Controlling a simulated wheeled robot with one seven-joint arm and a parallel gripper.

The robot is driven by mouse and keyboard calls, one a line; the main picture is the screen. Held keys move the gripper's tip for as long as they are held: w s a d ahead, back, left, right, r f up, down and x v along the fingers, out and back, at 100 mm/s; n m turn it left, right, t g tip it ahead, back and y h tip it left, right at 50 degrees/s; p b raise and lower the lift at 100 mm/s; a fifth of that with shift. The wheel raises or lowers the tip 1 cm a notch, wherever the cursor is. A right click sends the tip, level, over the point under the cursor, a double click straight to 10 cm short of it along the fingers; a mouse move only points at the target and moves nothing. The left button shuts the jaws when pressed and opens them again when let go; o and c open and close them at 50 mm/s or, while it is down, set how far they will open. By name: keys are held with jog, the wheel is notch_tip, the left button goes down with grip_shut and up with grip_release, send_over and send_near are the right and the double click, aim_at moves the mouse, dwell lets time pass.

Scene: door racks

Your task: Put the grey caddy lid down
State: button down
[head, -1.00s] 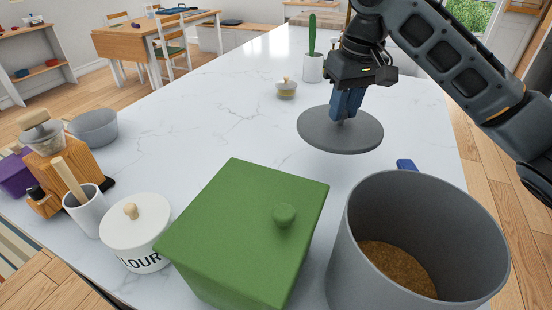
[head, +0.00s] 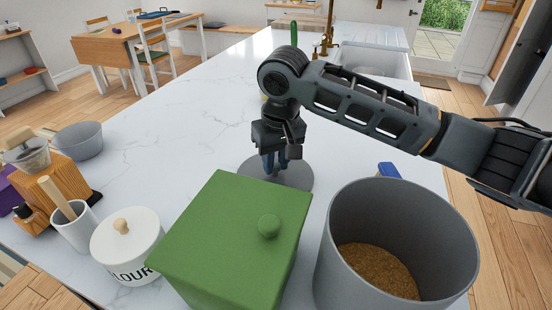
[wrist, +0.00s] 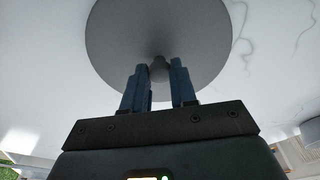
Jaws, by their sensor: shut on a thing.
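The grey caddy lid (head: 296,177) is a round flat disc just behind the green box and the grey caddy, low over the white countertop. I cannot tell whether it touches the counter. My gripper (head: 274,163) points down over it and is shut on its knob. In the wrist view the lid (wrist: 200,30) fills the top middle, and the blue fingers of my gripper (wrist: 160,75) are on either side of its knob (wrist: 160,68). The grey caddy (head: 440,235) stands open at the front right with brown grains inside.
The green lidded box (head: 215,250) stands close in front of the lid. A white flour jar (head: 125,243), a utensil pot (head: 75,228) and a grey bowl (head: 78,142) are at the left. A blue item (head: 388,170) lies behind the caddy. The countertop (head: 185,125) left of the lid is clear.

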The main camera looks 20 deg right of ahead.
aim_at(279, 181)
jog(key=shift+f, duration=0.15)
jog(key=c, duration=0.9)
grip_release()
notch_tip(279, 181, up, 12)
jog(key=s+b, duration=0.1)
jog(key=shift+s, duration=0.4)
